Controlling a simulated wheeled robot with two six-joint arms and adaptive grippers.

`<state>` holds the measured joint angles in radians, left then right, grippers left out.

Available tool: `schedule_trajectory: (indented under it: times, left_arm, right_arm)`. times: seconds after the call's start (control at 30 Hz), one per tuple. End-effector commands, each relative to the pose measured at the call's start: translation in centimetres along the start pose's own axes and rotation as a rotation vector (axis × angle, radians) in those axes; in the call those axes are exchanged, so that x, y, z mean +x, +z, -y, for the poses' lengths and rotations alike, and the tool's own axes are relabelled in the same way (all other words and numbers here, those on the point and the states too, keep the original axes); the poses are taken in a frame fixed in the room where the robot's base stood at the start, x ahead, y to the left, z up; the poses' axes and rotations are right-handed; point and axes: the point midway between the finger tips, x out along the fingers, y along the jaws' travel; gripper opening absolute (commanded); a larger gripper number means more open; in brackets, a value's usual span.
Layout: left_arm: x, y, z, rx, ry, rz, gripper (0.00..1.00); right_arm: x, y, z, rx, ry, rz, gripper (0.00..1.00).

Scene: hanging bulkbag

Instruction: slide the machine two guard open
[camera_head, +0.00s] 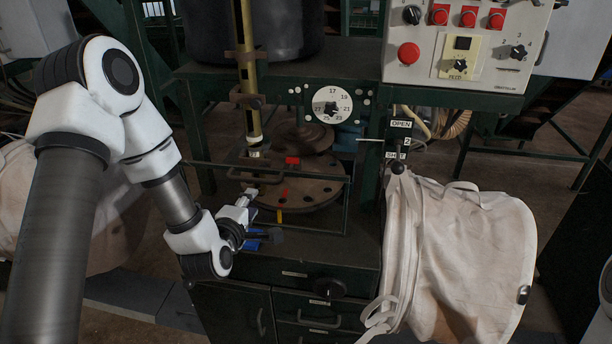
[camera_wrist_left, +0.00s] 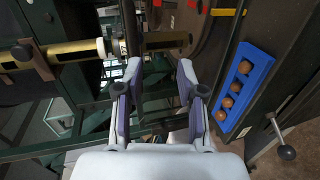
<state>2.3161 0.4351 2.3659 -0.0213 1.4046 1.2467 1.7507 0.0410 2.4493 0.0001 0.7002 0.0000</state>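The guard (camera_head: 347,206) looks like a dark green bar frame standing in front of a round brown turntable (camera_head: 320,192) in the head view. My left gripper (camera_head: 248,196) comes in from the left, low by the frame's left part, in front of the turntable. In the left wrist view its two fingers (camera_wrist_left: 159,72) are apart, with dark green bars behind and between them. I cannot tell whether the fingers touch the guard. My right gripper is not in view.
A blue tray (camera_wrist_left: 246,88) with several brown balls lies right of the fingers in the wrist view. An OPEN label (camera_head: 401,124) is right of the dial (camera_head: 331,107). A pale fabric bag (camera_head: 460,260) hangs at the right. A brass rod (camera_head: 247,75) stands above the turntable.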

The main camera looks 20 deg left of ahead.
Motion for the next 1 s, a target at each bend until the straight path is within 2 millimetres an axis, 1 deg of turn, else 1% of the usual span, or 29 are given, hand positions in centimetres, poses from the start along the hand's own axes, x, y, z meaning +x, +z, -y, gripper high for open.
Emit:
schedule_trajectory:
  times: [0.03, 0.1, 0.13, 0.27, 0.4, 0.53, 0.67, 0.87, 0.9, 0.97, 1.0]
  left_arm:
    - [0.0, -0.4, -1.7, -0.022, 0.031, -0.007, 0.39]
    - [0.1, -0.4, -2.9, -0.029, 0.053, -0.008, 0.39]
    - [0.2, -0.4, -3.1, -0.029, 0.056, -0.008, 0.39]
    - [1.9, -0.4, -3.2, -0.026, 0.055, -0.007, 0.39]
    - [4.7, -0.4, -3.4, -0.024, 0.054, -0.006, 0.39]
    - [6.8, -0.4, -3.4, -0.023, 0.053, -0.006, 0.39]
    - [7.7, -0.4, -3.3, -0.024, 0.052, -0.005, 0.39]
    - [7.8, -0.4, -3.2, -0.024, 0.051, -0.005, 0.39]
    - [7.8, -0.4, -3.2, -0.024, 0.051, -0.005, 0.24]
    - [7.8, -0.4, -3.2, -0.024, 0.051, -0.005, 0.03]
    - [7.8, -0.4, -3.2, -0.024, 0.051, -0.005, 0.0]
  right_arm:
    - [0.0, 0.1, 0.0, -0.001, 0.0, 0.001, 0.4]
    - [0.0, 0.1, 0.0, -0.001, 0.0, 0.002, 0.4]
    - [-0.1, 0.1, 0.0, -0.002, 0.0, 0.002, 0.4]
    - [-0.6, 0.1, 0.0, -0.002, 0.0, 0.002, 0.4]
    - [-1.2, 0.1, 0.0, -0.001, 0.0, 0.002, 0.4]
    - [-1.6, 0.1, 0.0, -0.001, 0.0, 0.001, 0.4]
    - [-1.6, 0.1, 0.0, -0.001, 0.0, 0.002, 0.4]
    - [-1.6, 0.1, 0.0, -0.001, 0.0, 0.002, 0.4]
    - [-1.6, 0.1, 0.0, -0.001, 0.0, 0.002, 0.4]
    - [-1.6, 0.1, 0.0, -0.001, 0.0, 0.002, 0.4]
    - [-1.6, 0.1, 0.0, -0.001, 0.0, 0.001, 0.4]
